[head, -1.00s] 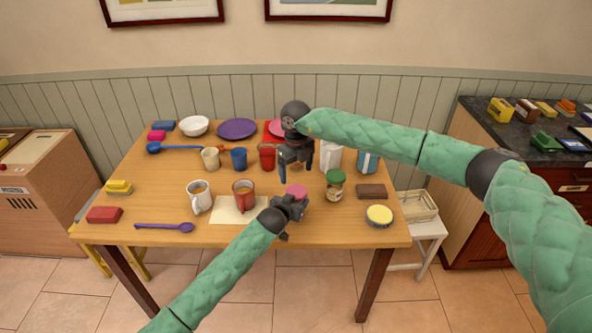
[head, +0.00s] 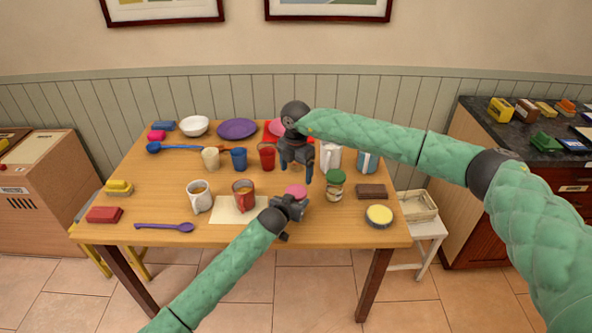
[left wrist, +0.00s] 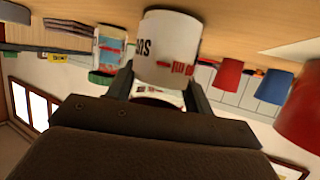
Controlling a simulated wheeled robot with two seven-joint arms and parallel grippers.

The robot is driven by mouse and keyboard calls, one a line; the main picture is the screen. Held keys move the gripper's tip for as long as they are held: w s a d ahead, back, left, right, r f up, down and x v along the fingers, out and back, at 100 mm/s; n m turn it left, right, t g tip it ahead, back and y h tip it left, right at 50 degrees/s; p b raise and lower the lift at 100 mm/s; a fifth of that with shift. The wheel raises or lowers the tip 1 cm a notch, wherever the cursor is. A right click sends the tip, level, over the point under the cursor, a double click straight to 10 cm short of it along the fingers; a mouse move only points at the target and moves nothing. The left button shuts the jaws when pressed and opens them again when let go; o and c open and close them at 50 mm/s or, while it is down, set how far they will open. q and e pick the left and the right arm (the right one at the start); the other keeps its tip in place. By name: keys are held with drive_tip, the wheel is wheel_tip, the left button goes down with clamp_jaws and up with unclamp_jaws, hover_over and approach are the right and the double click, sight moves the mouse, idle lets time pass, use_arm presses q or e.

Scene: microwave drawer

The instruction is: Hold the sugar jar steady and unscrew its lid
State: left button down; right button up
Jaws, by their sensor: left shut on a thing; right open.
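The sugar jar is a white jar with red lettering, seen large and upside down in the left wrist view (left wrist: 166,45). In the head view its pink lid (head: 296,191) shows on top, and my left gripper hides most of the body. My left gripper (head: 292,205) is shut on the jar from the front, with a finger on each side of it. My right gripper (head: 297,178) is open and empty, pointing down just above and behind the pink lid. Its fingertips are close to the lid; I cannot tell whether they touch it.
A green-lidded jar (head: 335,187) stands close on the right, with a brown block (head: 371,191) and a yellow-topped tin (head: 379,215) beyond it. A red mug (head: 243,194) stands on the left. Cups and a white carton (head: 330,156) stand behind. The table's front edge is near.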

sight(296, 191)
drive_tip(key=shift+f+m, duration=0.15)
drive_tip(key=shift+m, duration=0.35)
drive_tip(key=shift+f, duration=3.85)
drive_tip(key=c, duration=1)
drive_tip(key=n, duration=1.3)
drive_tip(key=shift+n, duration=0.3)
drive_tip(key=o, duration=1)
drive_tip(key=shift+o, duration=0.5)
